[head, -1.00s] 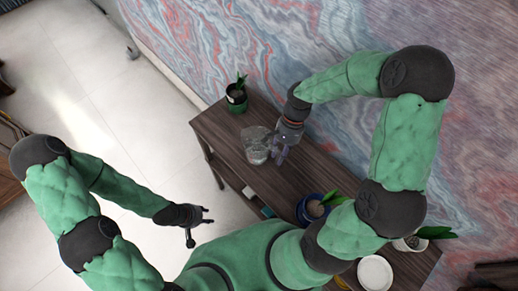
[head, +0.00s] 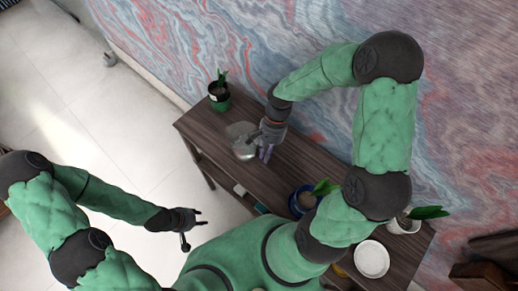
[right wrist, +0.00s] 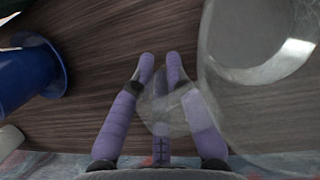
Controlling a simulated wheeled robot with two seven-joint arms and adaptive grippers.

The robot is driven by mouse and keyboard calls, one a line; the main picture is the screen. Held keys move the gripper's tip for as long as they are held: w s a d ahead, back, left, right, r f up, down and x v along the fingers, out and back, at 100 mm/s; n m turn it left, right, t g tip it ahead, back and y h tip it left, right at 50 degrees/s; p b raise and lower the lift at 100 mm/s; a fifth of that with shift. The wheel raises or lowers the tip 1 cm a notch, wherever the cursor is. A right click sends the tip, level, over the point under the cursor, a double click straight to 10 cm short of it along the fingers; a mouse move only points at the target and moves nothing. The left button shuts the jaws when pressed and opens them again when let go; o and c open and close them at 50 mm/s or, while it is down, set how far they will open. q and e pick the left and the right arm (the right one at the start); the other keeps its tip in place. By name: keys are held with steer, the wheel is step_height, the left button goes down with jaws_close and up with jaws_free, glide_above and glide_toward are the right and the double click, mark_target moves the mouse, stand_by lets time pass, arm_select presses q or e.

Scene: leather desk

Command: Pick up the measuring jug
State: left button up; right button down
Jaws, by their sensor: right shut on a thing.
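The measuring jug (head: 242,140) is clear and see-through, and sits near the front edge of the dark wooden desk (head: 318,158), toward its left end. My right gripper (head: 266,152) is at the jug's right side. In the right wrist view, the jug's clear body (right wrist: 255,65) fills the right side, and its clear handle (right wrist: 160,108) lies between my purple fingers (right wrist: 160,68), which are shut on it. I cannot tell whether the jug's base touches the desk. My left gripper (head: 200,218) is open and empty over the floor, in front of the desk.
A small potted plant (head: 219,100) stands left of the jug at the desk's far end. A white plate (head: 371,258) and a white potted plant (head: 400,224) are further right.

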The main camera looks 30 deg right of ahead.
steer(key=shift+s+r, duration=0.15)
steer(key=shift+s, duration=0.05)
steer(key=shift+w+r+p, duration=0.15)
steer(key=shift+r+p, duration=0.5)
steer(key=shift+r, duration=0.6)
steer(key=shift+a+r, duration=0.1)
steer(key=shift+r, duration=0.25)
steer(key=s+a+r+p, duration=0.4)
steer(key=s+a+r, duration=0.2)
steer(key=s+r, duration=0.3)
steer(key=shift+s+a+r+p, duration=0.2)
steer(key=shift+s+p, duration=0.15)
steer(key=shift+s, duration=1.25)
